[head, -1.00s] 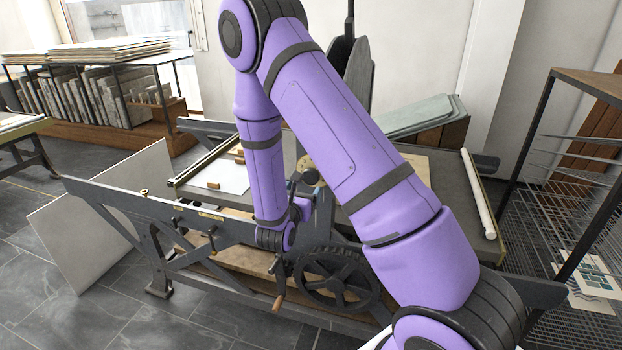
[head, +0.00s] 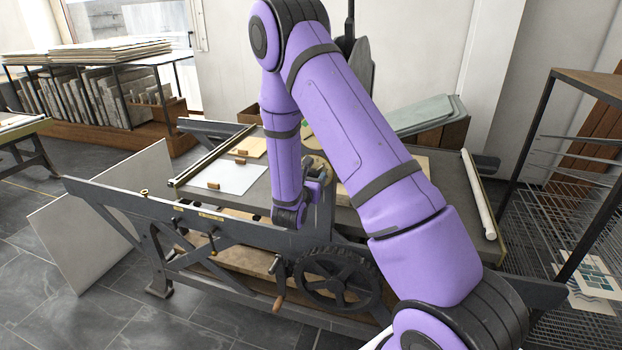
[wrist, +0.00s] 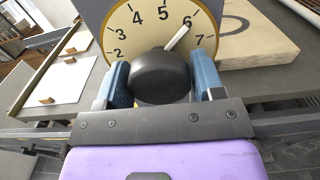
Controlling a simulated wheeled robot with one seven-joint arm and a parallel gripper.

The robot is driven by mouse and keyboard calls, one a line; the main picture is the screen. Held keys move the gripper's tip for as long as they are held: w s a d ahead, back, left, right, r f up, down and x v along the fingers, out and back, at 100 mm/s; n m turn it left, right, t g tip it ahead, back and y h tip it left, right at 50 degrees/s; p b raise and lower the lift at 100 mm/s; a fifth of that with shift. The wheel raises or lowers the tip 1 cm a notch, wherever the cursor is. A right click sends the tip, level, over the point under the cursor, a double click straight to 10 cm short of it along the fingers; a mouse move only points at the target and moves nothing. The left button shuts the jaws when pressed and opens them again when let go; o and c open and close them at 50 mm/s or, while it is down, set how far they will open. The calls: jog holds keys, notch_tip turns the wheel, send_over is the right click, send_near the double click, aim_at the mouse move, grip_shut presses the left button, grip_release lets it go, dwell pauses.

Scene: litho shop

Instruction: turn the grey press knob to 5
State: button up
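The grey press knob (wrist: 160,78) shows in the wrist view as a dark round cap in front of a cream dial (wrist: 125,35) with black numbers. Its white pointer (wrist: 177,38) points at the 6. My gripper (wrist: 161,75) has its two blue fingers on either side of the knob, one left and one right. The knob's lower part and the dial's bottom are hidden by the knob cap and my gripper.
The press bed (head: 400,215) extends around the dial. A pale sheet (head: 237,178) with small wooden blocks lies on its left part. A spoked wheel (head: 338,280) sits below at the front. A wire rack (head: 565,190) stands on the right.

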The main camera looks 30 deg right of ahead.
jog(key=c, duration=0.5)
jog(key=shift+o, duration=0.2)
jog(key=shift+s+n, duration=0.1)
jog(key=shift+n, duration=2.7)
jog(key=o, duration=0.9)
jog(key=v, duration=1.1)
